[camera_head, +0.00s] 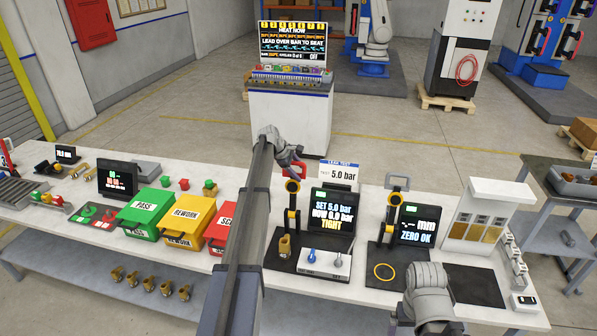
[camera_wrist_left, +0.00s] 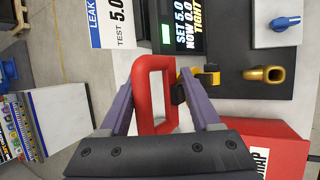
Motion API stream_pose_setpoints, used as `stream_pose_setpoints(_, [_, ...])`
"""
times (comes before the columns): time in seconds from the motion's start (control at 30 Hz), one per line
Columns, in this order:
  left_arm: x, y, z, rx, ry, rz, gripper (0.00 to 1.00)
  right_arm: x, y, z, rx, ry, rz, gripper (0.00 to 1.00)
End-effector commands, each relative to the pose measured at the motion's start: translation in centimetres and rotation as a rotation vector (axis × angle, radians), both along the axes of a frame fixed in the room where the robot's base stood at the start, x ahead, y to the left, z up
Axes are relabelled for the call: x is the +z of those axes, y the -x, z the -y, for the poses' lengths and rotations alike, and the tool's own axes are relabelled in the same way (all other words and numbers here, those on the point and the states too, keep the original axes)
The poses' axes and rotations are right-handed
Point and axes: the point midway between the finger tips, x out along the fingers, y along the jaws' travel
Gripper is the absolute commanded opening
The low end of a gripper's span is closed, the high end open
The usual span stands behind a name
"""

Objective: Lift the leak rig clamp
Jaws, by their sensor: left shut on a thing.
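The leak rig clamp has a red loop handle (camera_wrist_left: 142,95), which sits between my left gripper's purple fingers in the left wrist view. In the head view the red handle (camera_head: 299,168) shows at the top of the rig's black and yellow post (camera_head: 292,210). My left gripper (camera_head: 291,163) is shut on the handle. A brass fitting (camera_head: 285,245) stands upright on the rig's base below; it also shows in the left wrist view (camera_wrist_left: 265,74). The rig screen (camera_head: 332,210) reads set 5.0 bar, now 0.0 bar, TIGHT. My right gripper's fingers are not visible.
A blue-knobbed valve box (camera_head: 325,263) is on the rig base. A second gauge stand (camera_head: 395,220) is to its right. A white parts dispenser (camera_head: 490,213) is at the right.

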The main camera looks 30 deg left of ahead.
Motion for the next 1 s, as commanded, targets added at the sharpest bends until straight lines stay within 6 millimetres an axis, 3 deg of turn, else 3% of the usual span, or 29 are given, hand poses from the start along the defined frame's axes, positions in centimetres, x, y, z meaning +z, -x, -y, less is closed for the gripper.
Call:
stream_pose_setpoints(0.37, [0.8,0.6,-0.7,0.006,-0.007,-0.004,0.52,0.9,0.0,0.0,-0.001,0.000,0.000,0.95])
stream_pose_setpoints(0.8, [5.8,2.9,-1.9,0.003,-0.005,-0.003,0.52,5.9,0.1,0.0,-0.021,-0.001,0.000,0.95])
stream_pose_setpoints(1.0, [6.7,3.5,-2.1,0.000,-0.004,-0.002,0.52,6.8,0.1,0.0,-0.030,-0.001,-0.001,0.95])
